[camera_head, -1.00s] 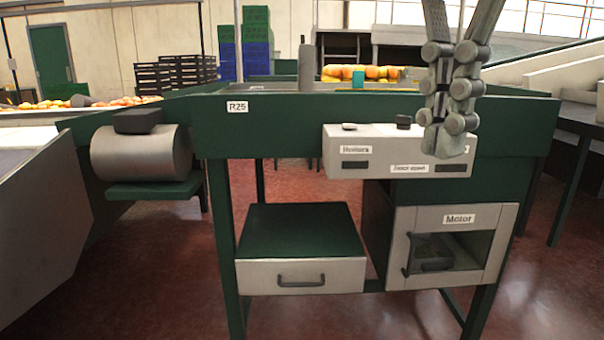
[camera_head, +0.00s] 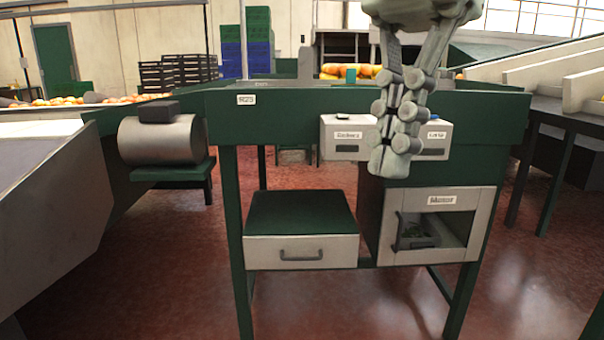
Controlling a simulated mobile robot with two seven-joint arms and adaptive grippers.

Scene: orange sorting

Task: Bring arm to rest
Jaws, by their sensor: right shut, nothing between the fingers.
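My right gripper (camera_head: 388,165) hangs down from the top of the head view, right of the middle. Its fingers are together and empty. It is in front of the grey control box (camera_head: 345,138) on the green sorting table (camera_head: 290,115) and covers the middle of that box. I cannot tell how far the fingertips are from the box. My left gripper is not in view.
Below the table are a closed drawer (camera_head: 300,250) and an open-fronted motor box (camera_head: 470,228). A grey cylindrical motor (camera_head: 160,143) is at the left. Oranges (camera_head: 350,71) lie behind the table. Red floor (camera_head: 320,310) in front is clear.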

